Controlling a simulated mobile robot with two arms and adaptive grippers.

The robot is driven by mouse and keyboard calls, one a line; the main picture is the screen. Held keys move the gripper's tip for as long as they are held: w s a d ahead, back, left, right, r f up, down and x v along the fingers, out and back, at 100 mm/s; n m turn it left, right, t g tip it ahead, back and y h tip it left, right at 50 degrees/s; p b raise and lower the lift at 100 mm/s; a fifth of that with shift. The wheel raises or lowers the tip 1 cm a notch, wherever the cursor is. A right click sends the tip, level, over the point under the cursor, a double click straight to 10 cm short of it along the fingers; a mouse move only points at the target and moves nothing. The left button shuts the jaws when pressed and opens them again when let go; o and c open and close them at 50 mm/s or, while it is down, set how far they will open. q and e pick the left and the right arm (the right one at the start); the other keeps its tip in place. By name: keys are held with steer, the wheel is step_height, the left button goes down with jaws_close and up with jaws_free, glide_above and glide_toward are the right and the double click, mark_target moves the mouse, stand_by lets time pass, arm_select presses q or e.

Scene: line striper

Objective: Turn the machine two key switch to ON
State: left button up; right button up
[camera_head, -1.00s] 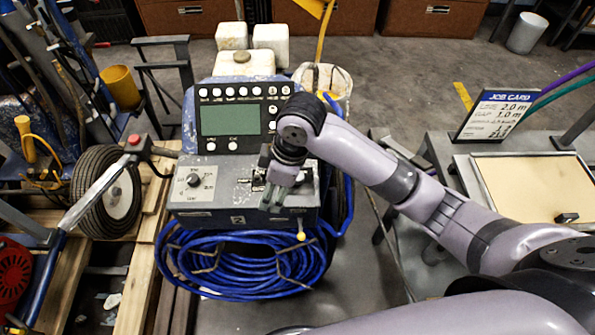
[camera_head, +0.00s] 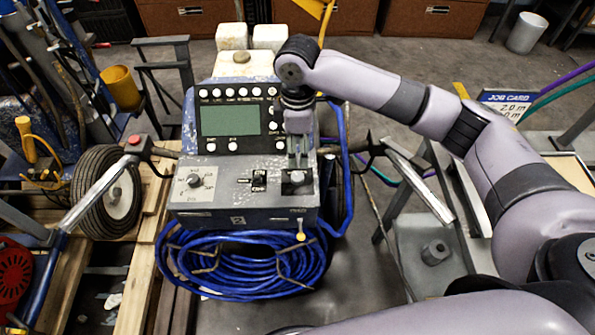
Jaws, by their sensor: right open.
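Machine two (camera_head: 237,221), with a "2" on its front edge, stands in the middle. Its sloped grey top carries a round knob with printed marks (camera_head: 194,181) on the left and a black switch (camera_head: 258,181) in the middle. A small fitting with a round metal face (camera_head: 296,178) on the right looks like the key switch. Its setting is too small to read. My right gripper (camera_head: 298,163) is open and points down just behind and above this fitting. I cannot tell whether the fingertips touch it. My left gripper is not in view.
A control panel with a green screen (camera_head: 217,121) rises behind the switches. A coiled blue hose (camera_head: 240,265) hangs in front, below a yellow-tipped lever (camera_head: 300,236). A job card (camera_head: 507,102) stands at the right. A wheel and handle bars flank the machine.

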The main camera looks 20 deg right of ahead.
mark_target(297, 176)
step_height(297, 176, down, 10)
steer(key=shift+f, duration=0.2)
jaws_close()
stand_by(0.7)
steer(key=shift+r+p, duration=0.1)
steer(key=shift+p, duration=0.2)
